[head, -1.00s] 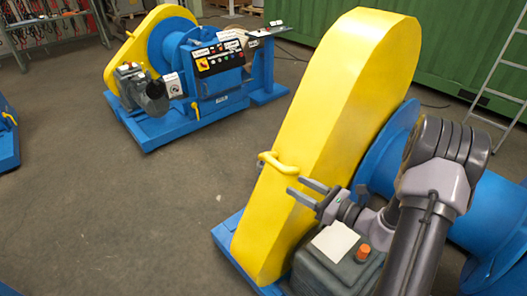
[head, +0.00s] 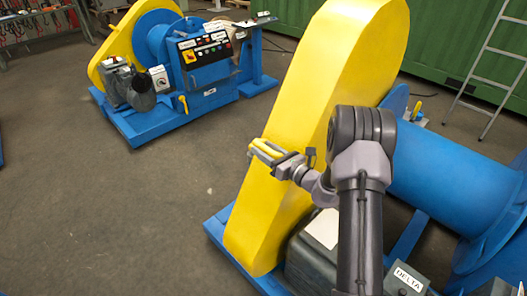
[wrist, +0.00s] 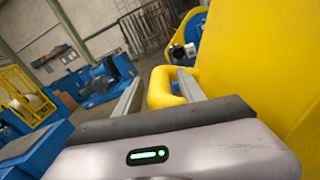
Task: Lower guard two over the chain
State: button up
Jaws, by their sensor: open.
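The near yellow guard (head: 320,110) stands tall and upright at the side of the near blue drum (head: 445,165). It also fills the right of the wrist view (wrist: 265,70). Its yellow handle (head: 265,147) sticks out on its left edge. My gripper (head: 268,156) is open at this handle. In the wrist view the handle (wrist: 160,90) lies between the two grey fingers, nearer the right one. I cannot tell whether a finger touches it. No chain shows. No number can be read on the guard.
A second blue machine with a yellow guard (head: 118,40) and a control panel (head: 203,47) stands at the back left. A grey motor housing and a box labelled DELTA (head: 407,278) are beside my arm. The floor (head: 130,200) to the left is clear.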

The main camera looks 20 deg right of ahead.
jog(key=shift+w+a, duration=0.15)
jog(key=shift+w, duration=0.2)
grip_shut()
dwell(1.2)
